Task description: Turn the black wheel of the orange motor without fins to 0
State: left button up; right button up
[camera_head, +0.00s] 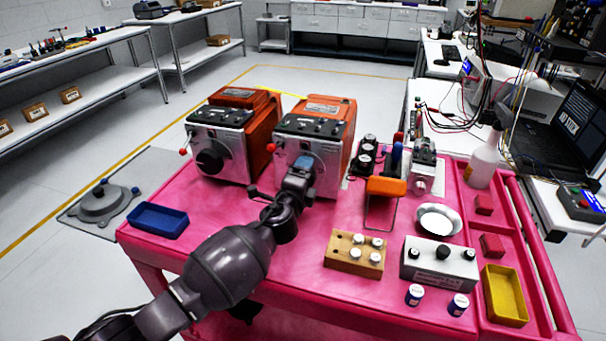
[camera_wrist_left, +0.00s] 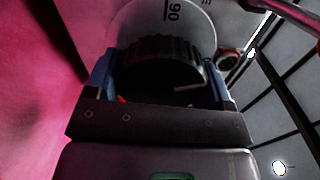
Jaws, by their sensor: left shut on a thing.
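Two orange motors with grey front faces stand side by side at the back of the pink cart: a left one (camera_head: 263,128) and a right one (camera_head: 345,123). I cannot clearly tell which has fins. The left motor's black wheel (camera_head: 209,161) is uncovered. My left gripper (camera_head: 301,166) is at the right motor's front. In the left wrist view its blue fingers (camera_wrist_left: 160,85) are shut on the ribbed black wheel (camera_wrist_left: 158,60), one on each side. My right gripper is out of view.
A red-tipped lever (camera_head: 184,151) sticks out left of the left motor. A blue tray (camera_head: 158,221) sits at the left edge.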

pick_arm(q)
jog(key=shift+m, duration=0.8)
jog(key=shift+m+p, duration=0.4)
jog(key=shift+m, duration=0.6)
jog(key=shift+f+m, duration=0.1)
jog(key=shift+m, duration=0.2)
jog(key=o, duration=0.9)
